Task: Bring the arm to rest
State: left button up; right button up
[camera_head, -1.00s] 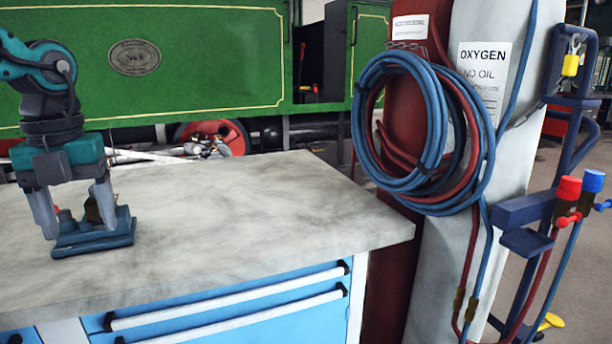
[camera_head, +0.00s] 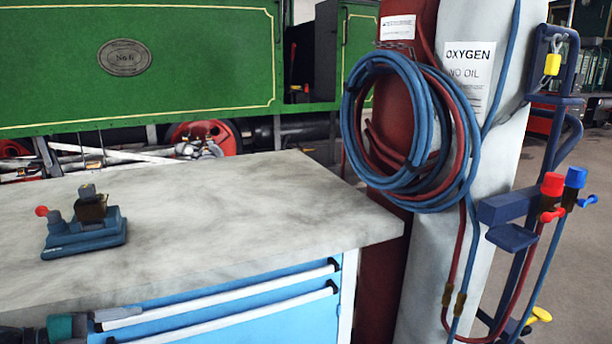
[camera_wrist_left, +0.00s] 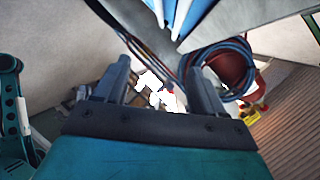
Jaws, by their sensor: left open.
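My left gripper is open and empty in the left wrist view (camera_wrist_left: 160,88), its two dark fingers apart with nothing between them. My right gripper is in neither view.
Blue drawers with white handles (camera_head: 230,317) face the front of the bench. Hose coils (camera_head: 395,190) hang on red and white gas cylinders (camera_head: 480,150) at the right. A green steam tram (camera_head: 200,50) stands behind. The bench's middle is clear.

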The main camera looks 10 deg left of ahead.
pick_arm(q)
jog(key=s+d+f+n+t+y, duration=0.2)
jog(key=d+f+n+y, duration=0.1)
jog(key=f+n, duration=0.25)
jog(key=s+d+f+n+t+y, duration=0.2)
jog(key=s+d+f+n, duration=0.1)
jog(key=f+n, duration=0.25)
jog(key=s+d+f+n+g+y, duration=0.1)
jog(key=s+d+f+n+g, duration=0.15)
jog(key=d, duration=0.35)
jog(key=s+d+f+n+g, duration=0.1)
jog(key=s+d+f+n, duration=0.1)
jog(key=d+f+n, duration=0.3)
notch_tip(320, 180, up, 10)
jog(key=s+a+y+p, duration=0.1)
jog(key=s+p, duration=0.1)
jog(key=p, duration=1)
jog(key=shift+a+m+y, duration=0.2)
jog(key=shift+m+y, duration=0.1)
jog(key=shift+m, duration=0.05)
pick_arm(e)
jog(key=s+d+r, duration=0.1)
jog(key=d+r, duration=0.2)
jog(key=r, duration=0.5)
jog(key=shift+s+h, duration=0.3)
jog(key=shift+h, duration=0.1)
pick_arm(q)
jog(key=shift+r, duration=0.1)
